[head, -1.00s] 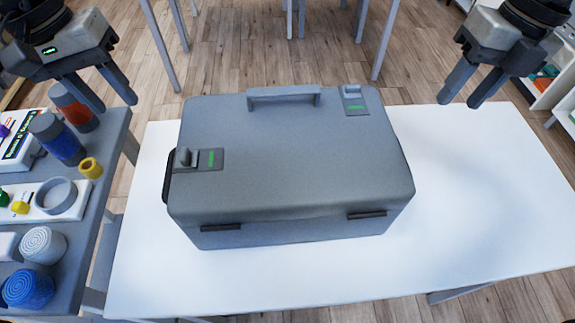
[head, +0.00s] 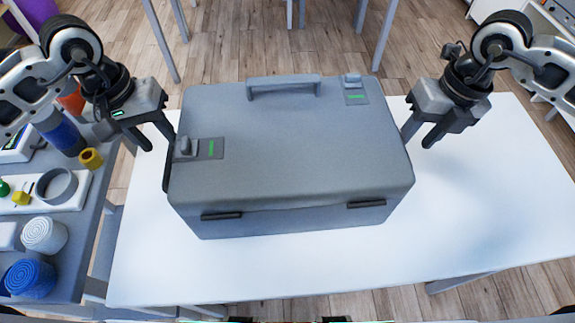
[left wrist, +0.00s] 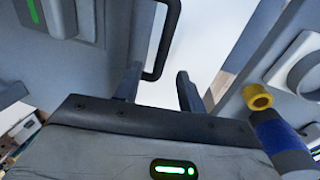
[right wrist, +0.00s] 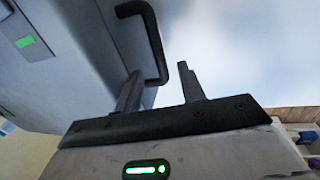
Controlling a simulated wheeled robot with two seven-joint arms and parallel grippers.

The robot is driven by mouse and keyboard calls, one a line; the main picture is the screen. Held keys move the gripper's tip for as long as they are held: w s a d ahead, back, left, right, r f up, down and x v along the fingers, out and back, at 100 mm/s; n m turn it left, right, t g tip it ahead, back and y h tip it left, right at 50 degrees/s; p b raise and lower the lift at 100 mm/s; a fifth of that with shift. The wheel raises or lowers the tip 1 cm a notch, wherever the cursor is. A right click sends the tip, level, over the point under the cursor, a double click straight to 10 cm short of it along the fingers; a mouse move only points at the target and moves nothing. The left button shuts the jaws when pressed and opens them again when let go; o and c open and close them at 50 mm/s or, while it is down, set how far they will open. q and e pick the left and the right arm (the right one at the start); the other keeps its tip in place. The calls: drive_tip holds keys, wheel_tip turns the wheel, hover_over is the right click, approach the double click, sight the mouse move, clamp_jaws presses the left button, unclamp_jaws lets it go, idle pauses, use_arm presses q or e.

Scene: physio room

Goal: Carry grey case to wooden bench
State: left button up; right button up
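The grey case (head: 290,150) lies closed on a white table (head: 490,190), with a top handle (head: 283,84) and two latches. A dark side handle (head: 167,172) is on its left end; it also shows in the left wrist view (left wrist: 172,30). The right end's dark handle (right wrist: 152,30) shows in the right wrist view. My left gripper (head: 158,141) is open at the case's left end, its fingers either side of the line of that handle. My right gripper (head: 420,138) is open at the right end, close to the right handle. No wooden bench is recognisable.
A dark side table (head: 95,215) on the left holds a yellow ring (head: 91,158), a grey ring (head: 56,186), a white roll (head: 44,235) and a blue roll (head: 30,278), close to my left arm. The white table is clear right of the case. Furniture legs stand beyond it.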

sight(169, 151)
use_arm(q)
drive_tip(key=shift+d+f, duration=0.2)
drive_tip(key=shift+f, duration=0.65)
drive_tip(key=shift+d+f, duration=0.15)
drive_tip(key=shift+f, duration=0.65)
use_arm(e)
drive_tip(key=shift+a+f, duration=0.2)
drive_tip(key=shift+f, duration=0.65)
drive_tip(key=shift+a+f, duration=0.15)
drive_tip(key=shift+f, duration=0.7)
use_arm(q)
clamp_jaws()
use_arm(e)
clamp_jaws()
use_arm(q)
drive_tip(key=shift+w+r, duration=0.15)
use_arm(e)
drive_tip(key=shift+w+r, duration=0.1)
drive_tip(key=shift+r, duration=0.05)
